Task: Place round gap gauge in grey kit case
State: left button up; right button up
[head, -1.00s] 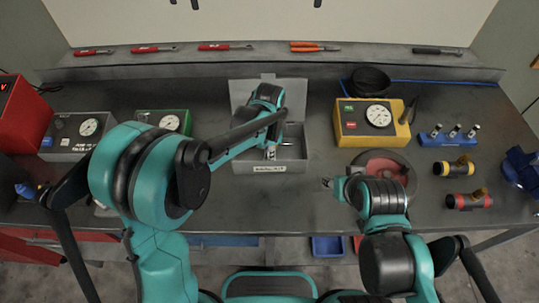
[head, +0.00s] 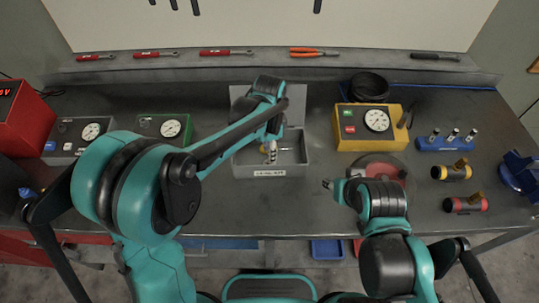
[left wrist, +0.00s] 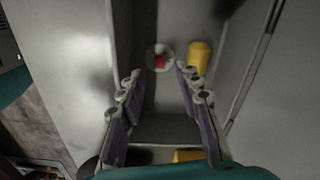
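The grey kit case (head: 260,171) stands open on the bench with its lid raised at the back. My left gripper (head: 271,152) points down over the case. In the left wrist view my left gripper (left wrist: 158,110) has its two fingers spread apart with nothing between them. Beyond the fingertips, a small round pale disc with a red middle (left wrist: 158,58) lies on the case floor; it looks like the round gap gauge. My right gripper (head: 328,185) is above the bench right of the case; its fingers are too small to read.
In the left wrist view a yellow piece (left wrist: 199,57) lies beside the disc, near a case wall. A yellow gauge box (head: 364,127) and a round plate with red (head: 384,168) stand to the right. A green gauge box (head: 163,128) stands to the left.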

pick_arm(q)
notch_tip(320, 180, up, 8)
jog(key=p, duration=0.2)
jog(key=s+a+r+n+t, duration=0.1)
jog(key=s+a+n+t, duration=0.6)
jog(key=s+a+n, duration=0.7)
jog(key=s+a, duration=0.1)
jog(key=a, duration=0.2)
jog(key=shift+s+a+r+n, duration=0.3)
jog(key=shift+s+a+n, duration=0.05)
jog(key=shift+a+n, duration=0.05)
notch_tip(320, 180, down, 4)
jog(key=b, duration=0.4)
jog(key=shift+b, duration=0.3)
jog(key=shift+f, duration=0.1)
